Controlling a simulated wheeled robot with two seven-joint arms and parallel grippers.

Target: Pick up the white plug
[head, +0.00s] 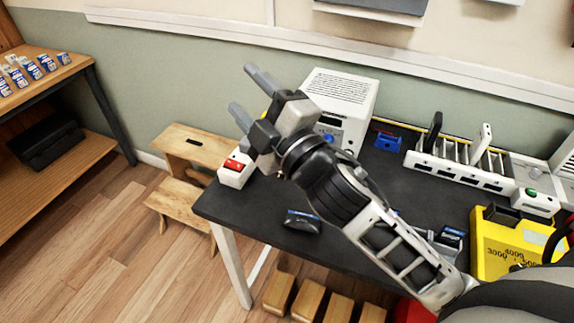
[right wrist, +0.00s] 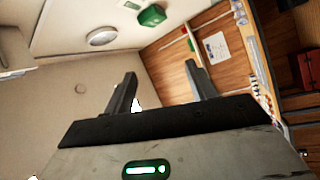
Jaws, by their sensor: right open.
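I cannot make out a white plug for certain in either view; it may be hidden or too small to tell. My right gripper (head: 246,92) is raised above the back left part of the dark table (head: 375,180), its fingers pointing up and left. Its jaws are apart with nothing between them. In the right wrist view the two fingers (right wrist: 161,82) stand apart, facing the room's walls and ceiling rather than the table. My left gripper is not in view.
A white box (head: 342,92) stands at the table's back, beside a white rack (head: 460,172) and a blue item (head: 388,141). A red-switched box (head: 236,169) sits at the left corner. A dark device (head: 303,221) lies near the front edge; a yellow case (head: 505,237) stands right.

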